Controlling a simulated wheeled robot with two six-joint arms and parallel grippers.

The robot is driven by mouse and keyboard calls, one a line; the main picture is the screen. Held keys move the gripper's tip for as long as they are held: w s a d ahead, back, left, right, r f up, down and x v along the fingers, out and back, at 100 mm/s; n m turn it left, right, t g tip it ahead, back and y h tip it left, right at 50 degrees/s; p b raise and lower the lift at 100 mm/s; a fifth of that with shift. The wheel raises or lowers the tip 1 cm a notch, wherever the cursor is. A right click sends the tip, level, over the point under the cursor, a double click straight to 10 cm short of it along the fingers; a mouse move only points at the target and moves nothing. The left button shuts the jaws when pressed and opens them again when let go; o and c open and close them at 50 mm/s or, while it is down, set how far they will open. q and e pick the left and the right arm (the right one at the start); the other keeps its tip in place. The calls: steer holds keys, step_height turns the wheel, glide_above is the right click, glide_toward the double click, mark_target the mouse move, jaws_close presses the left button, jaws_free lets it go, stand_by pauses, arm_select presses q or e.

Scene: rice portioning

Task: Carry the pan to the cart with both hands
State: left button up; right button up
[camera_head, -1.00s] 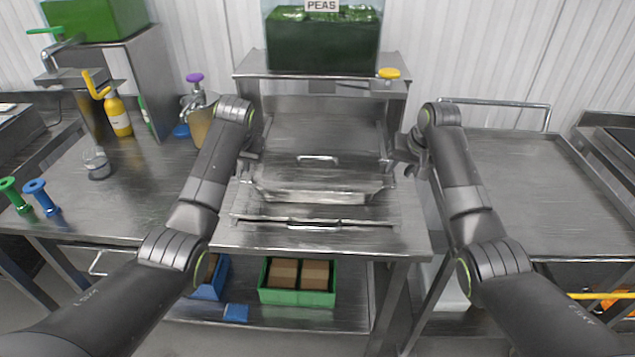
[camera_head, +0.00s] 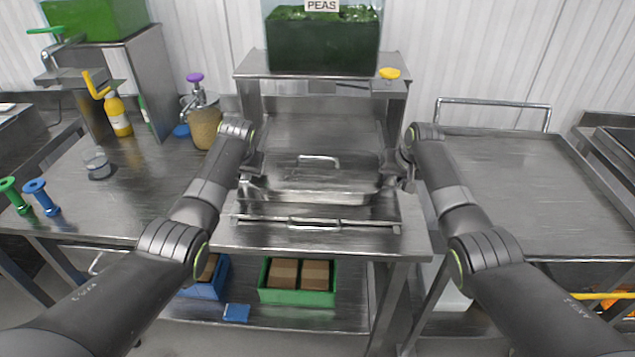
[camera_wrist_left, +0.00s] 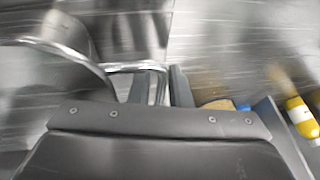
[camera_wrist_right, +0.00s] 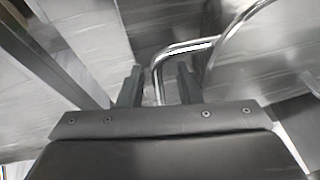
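The steel pan (camera_head: 310,193) sits on the steel table below the peas dispenser, with a raised loop handle at its top. My left gripper (camera_head: 250,172) is at the pan's left end. In the left wrist view its fingers (camera_wrist_left: 159,84) stand apart on either side of a bent metal handle (camera_wrist_left: 125,67). My right gripper (camera_head: 392,170) is at the right end. In the right wrist view its fingers (camera_wrist_right: 160,82) are apart, with a bent handle (camera_wrist_right: 180,49) between them. The wrist views are blurred. The cart (camera_head: 500,180) stands on the right with a bare top.
A flat steel piece with a handle (camera_head: 318,223) lies in front of the pan. The peas dispenser (camera_head: 322,45) is above and behind. A beige-filled jug (camera_head: 204,125) stands left of my left gripper. A green crate (camera_head: 298,298) sits below. A gap separates table and cart.

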jaws_close()
stand_by(1.0)
steer(key=shift+w+r, duration=0.1)
steer(key=shift+r, duration=0.1)
stand_by(0.3)
